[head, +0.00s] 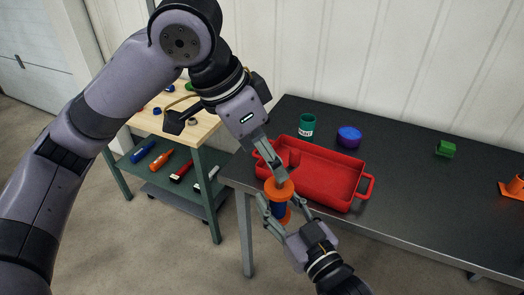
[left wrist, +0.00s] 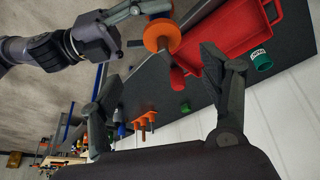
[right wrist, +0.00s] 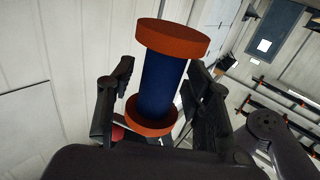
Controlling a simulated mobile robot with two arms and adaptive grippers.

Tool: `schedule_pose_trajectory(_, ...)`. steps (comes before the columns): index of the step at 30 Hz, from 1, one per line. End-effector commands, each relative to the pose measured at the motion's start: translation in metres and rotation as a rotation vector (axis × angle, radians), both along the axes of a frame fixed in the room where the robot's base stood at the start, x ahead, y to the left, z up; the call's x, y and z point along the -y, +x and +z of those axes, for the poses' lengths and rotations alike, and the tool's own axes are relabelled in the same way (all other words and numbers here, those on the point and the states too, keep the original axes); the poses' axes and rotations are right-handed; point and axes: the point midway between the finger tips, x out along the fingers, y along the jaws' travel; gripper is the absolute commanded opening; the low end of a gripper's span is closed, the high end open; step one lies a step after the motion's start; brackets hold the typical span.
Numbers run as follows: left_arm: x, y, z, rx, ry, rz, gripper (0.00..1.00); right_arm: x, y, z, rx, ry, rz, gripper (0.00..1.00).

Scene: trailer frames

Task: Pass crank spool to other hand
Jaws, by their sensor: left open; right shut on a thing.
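The crank spool (head: 279,209) has orange end flanges and a blue core. It is in the air in front of the red tray, roughly upright. My right gripper (head: 280,204) is shut on its blue core from below right. In the right wrist view the spool (right wrist: 162,85) stands between the two fingers, slightly tilted. My left gripper (head: 276,171) comes down from above, close to the upper flange. In the left wrist view its fingers (left wrist: 160,70) are wide apart and empty, with the spool's orange flange (left wrist: 162,34) just past them. Contact cannot be told.
The red tray (head: 335,188) with handles lies at the dark table's (head: 420,190) front left edge. A wooden-topped cart (head: 198,133) holds tools at left.

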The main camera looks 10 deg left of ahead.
Motion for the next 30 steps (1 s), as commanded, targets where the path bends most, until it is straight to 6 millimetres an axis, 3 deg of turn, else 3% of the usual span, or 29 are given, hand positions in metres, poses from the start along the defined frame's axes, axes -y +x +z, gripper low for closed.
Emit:
schedule_pose_trajectory(5, 0.000, -0.002, -0.012, 0.011, 0.034, -0.015, 0.71, 0.000, 0.000, 0.001, 0.002, 0.001, 0.000, 0.14)
schedule_pose_trajectory(21, 0.029, 0.021, -0.097, 0.009, 0.028, -0.012, 0.71, 0.000, 0.000, 0.001, 0.002, 0.001, 0.000, 0.14)
schedule_pose_trajectory(30, 0.033, 0.025, -0.111, 0.013, 0.027, -0.013, 0.71, 0.000, 0.000, 0.001, 0.002, 0.001, 0.000, 0.14)
